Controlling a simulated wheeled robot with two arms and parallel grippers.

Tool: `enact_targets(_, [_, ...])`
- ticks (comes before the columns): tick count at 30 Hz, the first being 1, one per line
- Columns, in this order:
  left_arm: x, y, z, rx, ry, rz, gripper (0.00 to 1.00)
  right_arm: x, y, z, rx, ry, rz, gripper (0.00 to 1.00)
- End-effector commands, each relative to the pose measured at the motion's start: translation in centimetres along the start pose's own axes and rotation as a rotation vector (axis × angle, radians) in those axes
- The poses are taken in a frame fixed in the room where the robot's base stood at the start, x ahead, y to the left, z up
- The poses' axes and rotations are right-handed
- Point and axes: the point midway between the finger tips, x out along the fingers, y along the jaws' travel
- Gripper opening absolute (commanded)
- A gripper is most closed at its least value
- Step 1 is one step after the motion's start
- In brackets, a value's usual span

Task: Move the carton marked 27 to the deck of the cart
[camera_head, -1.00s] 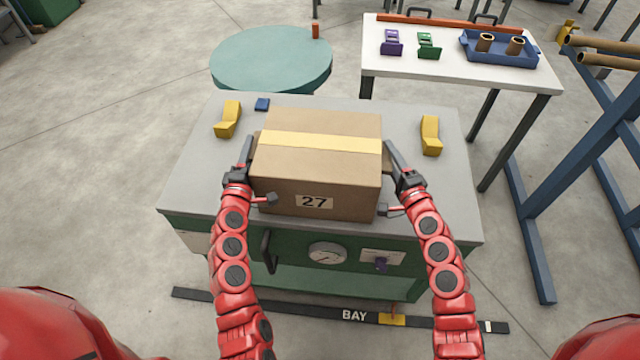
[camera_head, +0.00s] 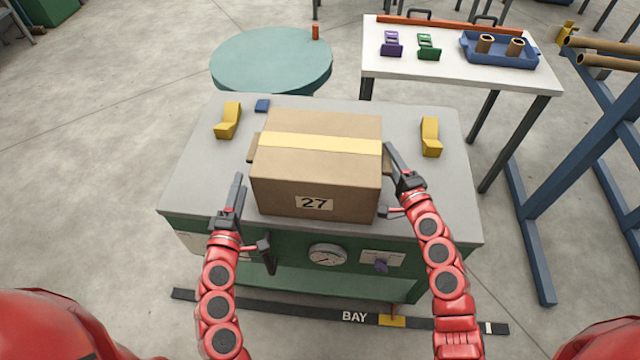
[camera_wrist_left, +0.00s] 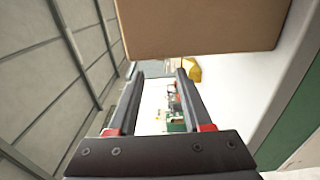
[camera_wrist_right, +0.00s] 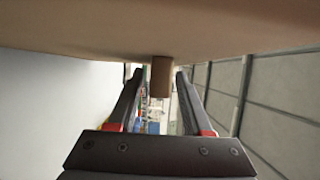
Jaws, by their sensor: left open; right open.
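The carton marked 27 (camera_head: 315,180) is a brown box with a pale tape band, upright on the grey top (camera_head: 190,180) of a green unit. I see no wheels, so I cannot tell whether this is the cart. My left gripper (camera_head: 239,182) is open and empty, clear of the carton's left side; the carton (camera_wrist_left: 200,25) also shows in the left wrist view. A brown tab (camera_head: 252,148) sticks out from that side. My right gripper (camera_head: 390,152) is open at the right side. In the right wrist view, another tab (camera_wrist_right: 161,78) lies between its parted fingers.
Behind are a round teal table (camera_head: 270,60) and a white table (camera_head: 450,75) with a blue tray (camera_head: 500,60). A blue rack (camera_head: 580,150) stands right.

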Motion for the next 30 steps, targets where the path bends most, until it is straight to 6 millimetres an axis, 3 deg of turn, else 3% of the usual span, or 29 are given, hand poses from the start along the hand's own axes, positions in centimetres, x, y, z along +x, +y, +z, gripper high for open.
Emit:
enact_targets(5, [-0.5, -0.1, 0.0, 0.0, -0.001, -0.002, 0.5, -1.3, 0.2, -0.1, 0.002, 0.002, 0.003, 0.5])
enact_targets(18, [-0.4, 0.0, 0.0, 0.0, -0.001, -0.001, 0.5, -10.2, 0.0, -0.1, 0.002, 0.005, 0.0, 0.5])
enact_targets(24, [-0.4, 0.0, 0.0, 0.0, -0.001, 0.0, 0.5, -11.8, 0.0, 0.0, 0.001, 0.002, 0.0, 0.5])
enact_targets(30, [-0.4, 0.0, 0.0, 0.0, -0.001, 0.0, 0.5, -12.1, 0.0, 0.0, 0.0, -0.001, 0.0, 0.5])
